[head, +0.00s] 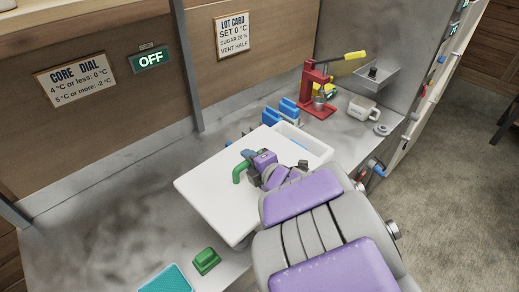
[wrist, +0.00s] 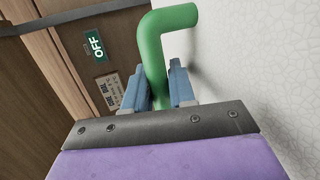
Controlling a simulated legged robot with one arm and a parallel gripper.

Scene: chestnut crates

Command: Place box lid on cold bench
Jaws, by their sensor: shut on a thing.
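The box lid (head: 215,190) is a flat white panel with a green handle. In the head view it is over the grey metal bench (head: 105,205), overlapping a white box at its upper right. I cannot tell whether it touches the bench. My gripper (head: 248,158) is shut on the lid's green handle (head: 240,172). In the wrist view, the blue fingers (wrist: 162,85) stand on both sides of the bent green handle (wrist: 150,50), with the white lid (wrist: 250,70) at the right. My arm hides part of the lid and bench.
The open white box (head: 310,142) stands at the lid's upper right. Blue holders (head: 285,108), a red press (head: 315,95) and a white mug (head: 362,110) are behind it. A green block (head: 206,261) and teal mat (head: 166,280) lie in front. Bare bench shows at left.

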